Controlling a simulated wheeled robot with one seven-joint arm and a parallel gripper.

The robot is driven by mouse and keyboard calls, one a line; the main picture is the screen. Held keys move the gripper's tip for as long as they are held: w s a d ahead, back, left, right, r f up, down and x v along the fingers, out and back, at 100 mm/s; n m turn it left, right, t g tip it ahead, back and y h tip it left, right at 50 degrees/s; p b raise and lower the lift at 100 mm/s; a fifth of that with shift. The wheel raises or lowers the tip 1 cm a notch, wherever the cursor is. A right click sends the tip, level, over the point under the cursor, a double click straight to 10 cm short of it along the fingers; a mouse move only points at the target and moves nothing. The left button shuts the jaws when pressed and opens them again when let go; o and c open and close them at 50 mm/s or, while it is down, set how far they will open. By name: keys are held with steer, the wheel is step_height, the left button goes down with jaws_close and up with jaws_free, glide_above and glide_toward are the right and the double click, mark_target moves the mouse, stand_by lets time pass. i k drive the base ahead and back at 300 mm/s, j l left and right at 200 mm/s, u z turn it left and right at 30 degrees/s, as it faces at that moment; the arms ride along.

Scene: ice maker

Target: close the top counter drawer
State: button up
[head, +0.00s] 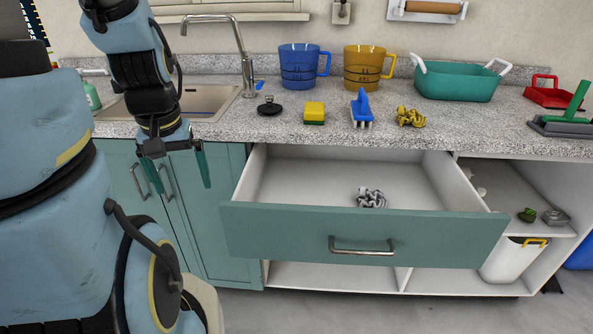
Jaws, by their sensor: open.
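The top counter drawer (290,233) is pulled well out below the granite counter. Its teal front has a horizontal metal bar handle (361,248). A grey scrubber (371,197) lies inside the drawer. My gripper (180,178) is left of the drawer, in front of the teal cabinet doors, pointing down. Its two fingers are spread apart with nothing between them. The right finger is near the drawer's left end; I cannot tell the gap in depth.
The counter (450,135) holds a blue measuring cup (300,68), a yellow one (365,68), a teal basin (458,82), a sponge (314,113) and a blue brush (361,110). Open shelves with a white bin (508,262) stand at right. Floor (400,315) in front is clear.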

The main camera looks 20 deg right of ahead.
mark_target(292, 202)
steer(key=j+z, duration=0.15)
steer(key=z, duration=0.35)
steer(key=j+z, duration=0.1)
steer(key=z, duration=0.35)
